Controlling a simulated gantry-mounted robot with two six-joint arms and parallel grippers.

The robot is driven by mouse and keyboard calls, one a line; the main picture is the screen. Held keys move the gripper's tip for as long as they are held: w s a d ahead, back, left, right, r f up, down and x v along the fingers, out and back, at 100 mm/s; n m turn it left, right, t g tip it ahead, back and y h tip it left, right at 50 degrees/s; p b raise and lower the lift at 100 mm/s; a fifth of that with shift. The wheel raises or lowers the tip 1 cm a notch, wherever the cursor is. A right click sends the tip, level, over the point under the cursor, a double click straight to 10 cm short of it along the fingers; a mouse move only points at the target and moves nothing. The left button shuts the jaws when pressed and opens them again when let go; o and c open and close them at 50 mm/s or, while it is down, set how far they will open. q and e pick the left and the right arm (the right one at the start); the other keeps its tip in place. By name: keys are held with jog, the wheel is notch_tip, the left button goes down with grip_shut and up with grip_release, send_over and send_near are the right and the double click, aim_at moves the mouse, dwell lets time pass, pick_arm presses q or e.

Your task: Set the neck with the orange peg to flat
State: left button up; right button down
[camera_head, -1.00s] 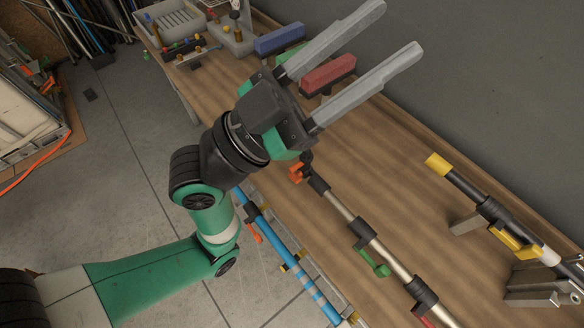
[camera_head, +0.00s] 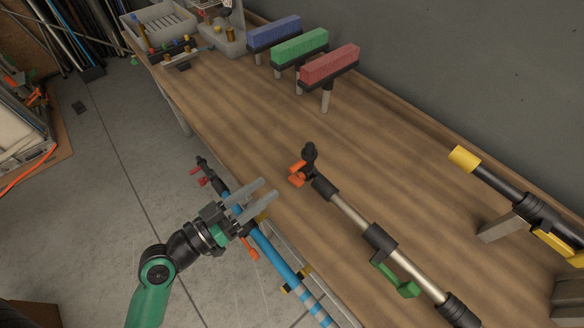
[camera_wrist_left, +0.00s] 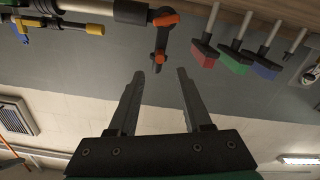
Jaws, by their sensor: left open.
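The black neck (camera_head: 309,155) with the orange peg (camera_head: 297,174) is at the far end of a metal pole (camera_head: 350,215) by the bench. It looks bent up from the pole's line. My left gripper (camera_head: 268,190) is open and empty, left of the neck and apart from it, its fingers pointing towards the pole. In the left wrist view the neck (camera_wrist_left: 161,42) hangs from the pole end ahead of the gripper (camera_wrist_left: 160,74), lined up with the gap between the fingertips. The orange peg (camera_wrist_left: 166,20) shows there too. My right gripper is not in view.
A blue pole (camera_head: 275,255) with red and orange parts lies along the bench's near edge, below my gripper. Blue, green (camera_head: 300,46) and red brush heads stand at the back. A yellow-tipped pole (camera_head: 500,185) is at the right. The middle bench top is clear.

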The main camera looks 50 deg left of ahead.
aim_at(290, 171)
pick_arm(q)
jog(key=w, duration=0.9)
jog(key=shift+d, duration=0.1)
grip_shut()
dwell(1.0)
